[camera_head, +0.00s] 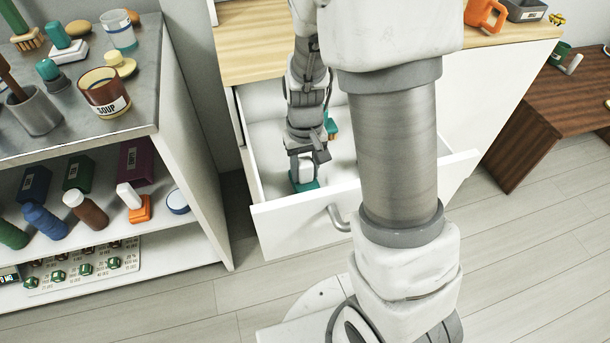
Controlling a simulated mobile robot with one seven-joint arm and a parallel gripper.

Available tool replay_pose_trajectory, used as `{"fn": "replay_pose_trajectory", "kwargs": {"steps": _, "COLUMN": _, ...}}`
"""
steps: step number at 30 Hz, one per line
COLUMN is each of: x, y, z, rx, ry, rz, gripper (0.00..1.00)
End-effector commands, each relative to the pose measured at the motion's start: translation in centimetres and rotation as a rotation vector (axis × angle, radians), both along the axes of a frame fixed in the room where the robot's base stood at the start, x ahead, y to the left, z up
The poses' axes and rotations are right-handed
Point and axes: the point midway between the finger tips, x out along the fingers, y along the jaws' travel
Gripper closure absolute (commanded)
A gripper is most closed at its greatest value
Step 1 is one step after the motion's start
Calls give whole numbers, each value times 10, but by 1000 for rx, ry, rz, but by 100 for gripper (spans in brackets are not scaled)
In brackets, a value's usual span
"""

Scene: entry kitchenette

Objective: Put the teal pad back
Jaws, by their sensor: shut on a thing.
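The teal pad (304,187) has a teal base with a white block-like grip on top. It is inside the open white drawer (287,226), close to the drawer's front panel. My gripper (306,163) points down into the drawer and is shut on the pad's white grip. I cannot tell whether the pad's base touches the drawer floor. A teal and orange object (331,125) lies behind my gripper in the drawer, partly hidden by my arm. My arm also hides the drawer's right part.
A shelf unit (190,150) on the left holds a soup can (104,92), a grey cup (34,110), brushes and bottles. The wooden counter (245,45) is above the drawer. A brown table (560,110) stands at right. The drawer's left part has free room.

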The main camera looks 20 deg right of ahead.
Motion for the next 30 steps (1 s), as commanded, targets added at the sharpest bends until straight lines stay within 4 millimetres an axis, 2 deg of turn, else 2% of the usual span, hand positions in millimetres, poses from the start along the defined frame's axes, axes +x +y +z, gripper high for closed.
{"fn": "replay_pose_trajectory", "kwargs": {"steps": 2, "x": 0, "y": 0, "z": -10, "rx": 0, "ry": 2, "rz": -1, "gripper": 100}}
{"fn": "replay_pose_trajectory", "kwargs": {"steps": 13, "x": 0, "y": 0, "z": -14, "rx": 0, "ry": 0, "rz": 0, "gripper": 100}}
{"fn": "replay_pose_trajectory", "kwargs": {"steps": 14, "x": 0, "y": 0, "z": -13, "rx": 0, "ry": 0, "rz": 0, "gripper": 55}}
{"fn": "replay_pose_trajectory", "kwargs": {"steps": 18, "x": 0, "y": 0, "z": -12, "rx": 0, "ry": 0, "rz": 0, "gripper": 30}}
{"fn": "replay_pose_trajectory", "kwargs": {"steps": 30, "x": 0, "y": 0, "z": -15, "rx": 0, "ry": 0, "rz": 0, "gripper": 28}}
